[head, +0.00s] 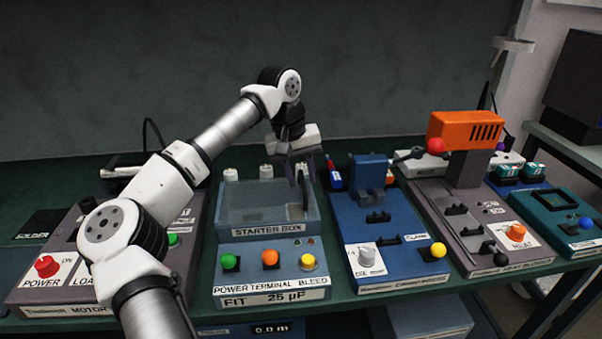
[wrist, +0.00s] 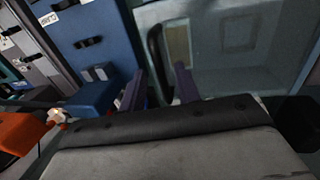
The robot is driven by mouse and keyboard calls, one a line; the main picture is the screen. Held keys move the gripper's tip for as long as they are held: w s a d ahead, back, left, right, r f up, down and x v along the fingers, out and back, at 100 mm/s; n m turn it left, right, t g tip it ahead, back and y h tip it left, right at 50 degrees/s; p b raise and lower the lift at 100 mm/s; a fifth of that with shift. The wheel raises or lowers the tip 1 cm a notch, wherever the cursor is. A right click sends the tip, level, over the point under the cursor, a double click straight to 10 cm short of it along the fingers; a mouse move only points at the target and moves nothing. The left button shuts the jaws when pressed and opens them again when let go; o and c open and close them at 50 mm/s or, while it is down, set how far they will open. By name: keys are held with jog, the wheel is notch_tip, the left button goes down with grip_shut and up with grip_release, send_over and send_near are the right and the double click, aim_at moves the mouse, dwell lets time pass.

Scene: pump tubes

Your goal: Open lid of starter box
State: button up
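The starter box (head: 267,231) is a blue-grey box in the middle of the bench, labelled on its front edge. Its lid (head: 245,206) looks like a see-through panel lying across the top; it fills the upper right of the wrist view (wrist: 275,65). A dark curved handle (wrist: 155,48) stands at the lid's side, on the right in the head view. My gripper (head: 298,172) is above the box's right side, pointing down. In the wrist view its two fingers (wrist: 160,82) are apart, with the handle's near end between or just beyond them. Contact cannot be told.
Green, orange and yellow buttons (head: 270,258) line the box's front panel. A blue unit (head: 385,235) with a raised block stands close on the right, beside my gripper. An orange-headed press (head: 465,130) stands farther right. A motor unit (head: 70,255) lies left, under my arm.

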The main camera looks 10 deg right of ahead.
jog(key=shift+f, duration=0.1)
grip_shut()
jog(key=shift+d+r, duration=0.1)
jog(key=shift+r, duration=0.1)
dwell(0.4)
